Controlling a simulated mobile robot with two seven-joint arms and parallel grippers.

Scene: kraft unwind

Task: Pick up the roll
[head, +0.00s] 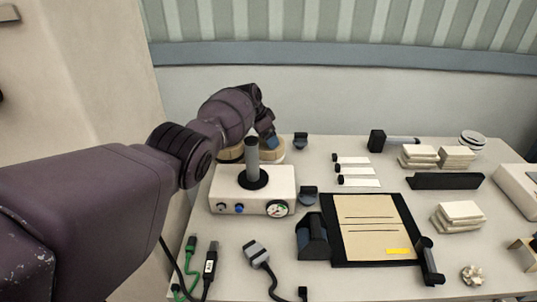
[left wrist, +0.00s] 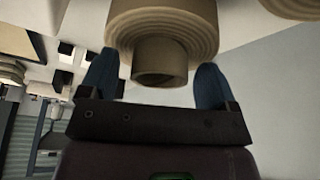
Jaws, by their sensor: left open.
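In the left wrist view a tan kraft roll (left wrist: 160,22) with a narrower core (left wrist: 159,66) fills the top middle. My left gripper (left wrist: 153,80) is open, with one blue finger on each side of the core and gaps showing between core and fingers. In the head view, my left gripper (head: 271,141) is at the back left of the table, at a tan roll (head: 272,154) that it partly covers. A second tan roll (head: 231,154) sits to its left, and part of another roll (left wrist: 297,7) shows in the wrist view. My right gripper is not in view.
A white box (head: 228,190) with a grey post (head: 252,163) and gauge stands in front of the rolls. A black-framed board with brown paper (head: 372,226) lies mid-table. Cables (head: 259,256) lie at front left; stacked pads (head: 459,215) stand at right.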

